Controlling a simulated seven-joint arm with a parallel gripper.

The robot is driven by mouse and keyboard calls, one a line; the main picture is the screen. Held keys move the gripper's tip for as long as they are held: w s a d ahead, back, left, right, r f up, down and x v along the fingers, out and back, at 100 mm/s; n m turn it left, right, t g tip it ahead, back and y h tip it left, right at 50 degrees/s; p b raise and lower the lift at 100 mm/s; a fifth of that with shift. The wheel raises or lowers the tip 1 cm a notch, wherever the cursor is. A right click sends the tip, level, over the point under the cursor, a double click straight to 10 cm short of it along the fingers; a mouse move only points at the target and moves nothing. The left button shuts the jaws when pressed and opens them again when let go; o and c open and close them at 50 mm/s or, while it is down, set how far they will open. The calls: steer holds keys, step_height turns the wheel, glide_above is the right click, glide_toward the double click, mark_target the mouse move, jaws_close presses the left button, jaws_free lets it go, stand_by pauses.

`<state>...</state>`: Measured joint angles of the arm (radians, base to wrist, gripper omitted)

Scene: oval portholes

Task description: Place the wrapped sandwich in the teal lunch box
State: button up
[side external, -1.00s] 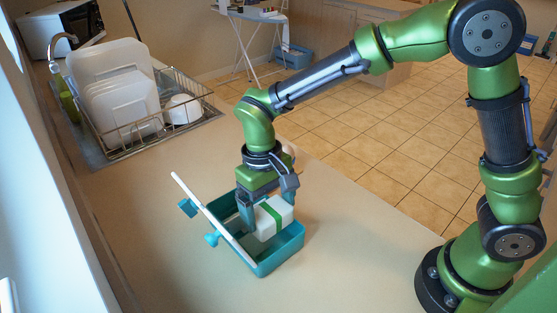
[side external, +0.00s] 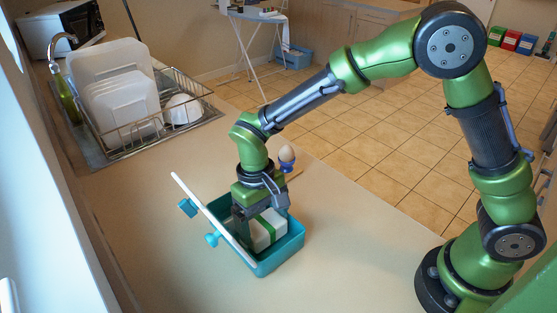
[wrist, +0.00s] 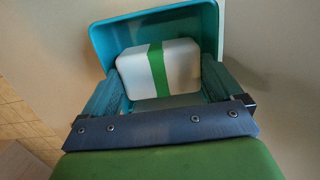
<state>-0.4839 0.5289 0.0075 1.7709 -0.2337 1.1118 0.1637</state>
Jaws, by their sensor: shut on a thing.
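The wrapped sandwich (side external: 267,230) is a white block with a green band. It sits low inside the teal lunch box (side external: 290,247), within its walls; I cannot tell whether it touches the floor of the box. The lunch box stands on the counter with its white-edged lid (side external: 208,212) open at the left. My gripper (side external: 256,226) points down into the box and is shut on the sandwich. In the wrist view the sandwich (wrist: 178,68) lies between my two teal fingers (wrist: 165,88), with the box wall (wrist: 110,42) beyond it.
A dish rack (side external: 140,130) with white dishes stands by the sink at the back left. An egg in a blue cup (side external: 287,158) stands behind my gripper near the counter's edge. The counter in front of the box is clear.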

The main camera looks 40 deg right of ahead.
mark_target(260, 218)
steer(key=shift+f, duration=0.2)
steer(key=o, duration=0.8)
steer(key=shift+c, duration=0.2)
steer(key=shift+r, duration=0.1)
step_height(260, 218, up, 13)
steer(key=w, duration=0.2)
steer(key=s+d+r+m+t+y, duration=0.1)
steer(key=s+d+r+m+t, duration=0.1)
steer(key=s+d, duration=0.5)
steer(key=s+d+r+m+t+y, duration=0.1)
steer(key=s+d+r+t, duration=0.3)
steer(key=d, duration=0.6)
steer(key=s+t, duration=0.2)
steer(key=s, duration=0.1)
steer(key=shift+m+t, duration=0.3)
steer(key=shift+m, duration=0.1)
steer(key=shift+r, duration=0.1)
